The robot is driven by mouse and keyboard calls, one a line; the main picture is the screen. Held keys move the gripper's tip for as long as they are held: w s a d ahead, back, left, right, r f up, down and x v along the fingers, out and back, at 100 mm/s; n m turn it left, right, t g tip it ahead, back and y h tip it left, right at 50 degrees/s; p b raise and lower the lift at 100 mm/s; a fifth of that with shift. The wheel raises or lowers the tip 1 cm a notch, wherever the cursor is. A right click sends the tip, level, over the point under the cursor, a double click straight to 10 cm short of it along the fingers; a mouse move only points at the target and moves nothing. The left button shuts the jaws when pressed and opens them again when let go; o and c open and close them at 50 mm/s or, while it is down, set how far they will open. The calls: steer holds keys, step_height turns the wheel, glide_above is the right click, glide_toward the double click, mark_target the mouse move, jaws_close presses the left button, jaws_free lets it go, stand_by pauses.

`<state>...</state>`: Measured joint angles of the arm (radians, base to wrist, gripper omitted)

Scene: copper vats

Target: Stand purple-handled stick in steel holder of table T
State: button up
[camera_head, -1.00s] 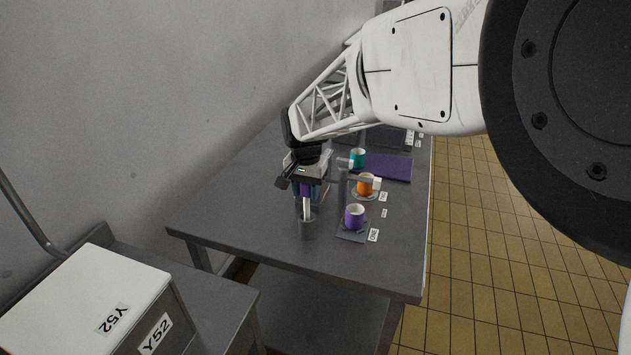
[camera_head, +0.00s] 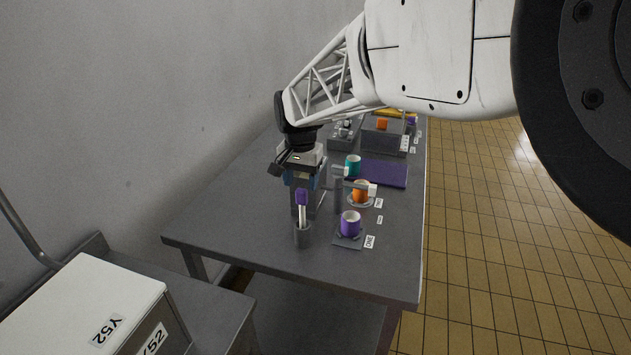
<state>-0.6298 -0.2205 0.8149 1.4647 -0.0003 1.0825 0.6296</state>
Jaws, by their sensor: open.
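The purple-handled stick (camera_head: 302,198) stands in the small grey steel holder (camera_head: 303,238) near the front left of the dark table (camera_head: 240,222). Its purple handle is up, and its white shaft goes down into the holder with a slight tilt. The lower end of the shaft is hidden by the holder wall. My gripper (camera_head: 299,172) is open just above and behind the handle. It seems apart from the stick, though the fingertips are hard to make out against the bluish and grey things behind.
A grey upright with a spout (camera_head: 338,192) stands right of the holder. A purple cup (camera_head: 350,223), an orange cup (camera_head: 360,192) and a teal cup (camera_head: 353,164) line the right side, beside a purple mat (camera_head: 384,173). A white-topped box (camera_head: 80,300) is at lower left.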

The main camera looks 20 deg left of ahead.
step_height(320, 180, up, 7)
stand_by(0.4)
stand_by(0.5)
steer(key=s+d+r, duration=0.2)
steer(key=s+d, duration=0.1)
steer(key=d, duration=0.6)
steer(key=s+d+r+t, duration=0.1)
steer(key=s+d, duration=0.3)
steer(key=d, duration=0.5)
steer(key=s+d+r, duration=0.2)
steer(key=s+d, duration=0.1)
steer(key=d, duration=0.6)
steer(key=s+d+f, duration=0.3)
steer(key=s+d, duration=0.5)
steer(key=s, duration=0.1)
steer(key=s+d+f+t, duration=0.1)
steer(key=s+d+f, duration=0.2)
steer(key=s+d, duration=0.5)
steer(key=shift+s+d+t, duration=0.2)
steer(key=shift+s+t, duration=0.1)
steer(key=shift+s, duration=0.95)
